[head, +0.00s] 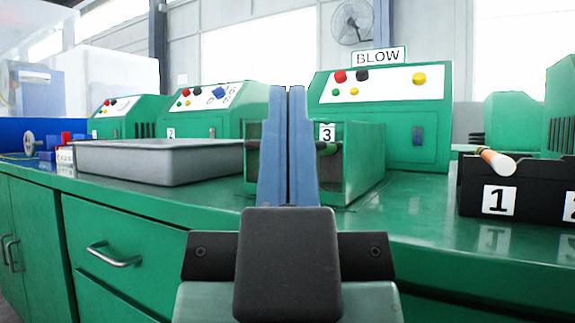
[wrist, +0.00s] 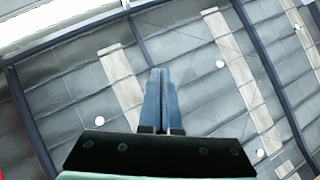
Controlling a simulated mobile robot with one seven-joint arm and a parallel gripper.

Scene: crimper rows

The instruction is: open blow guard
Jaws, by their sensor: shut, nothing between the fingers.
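The BLOW sign (head: 378,56) stands on top of a green machine (head: 380,120) with red, black, yellow and green buttons. A green box-like housing (head: 362,165) marked 3 projects from this machine at the bench front. A dark horizontal bar (head: 329,148) crosses the housing's front; I cannot tell for sure whether this is the blow guard or its handle. My gripper (head: 288,90) points upward in front of the housing, its blue fingers together and empty, hiding the middle of the front. The wrist view shows the shut fingers (wrist: 159,72) against the ceiling.
A grey tray (head: 150,163) lies on the green bench left of the housing. Two more green machines (head: 215,120) (head: 125,118) stand behind it. A black bin (head: 480,190) marked 1, holding an orange-and-white item, stands at right. Bench between housing and bin is clear.

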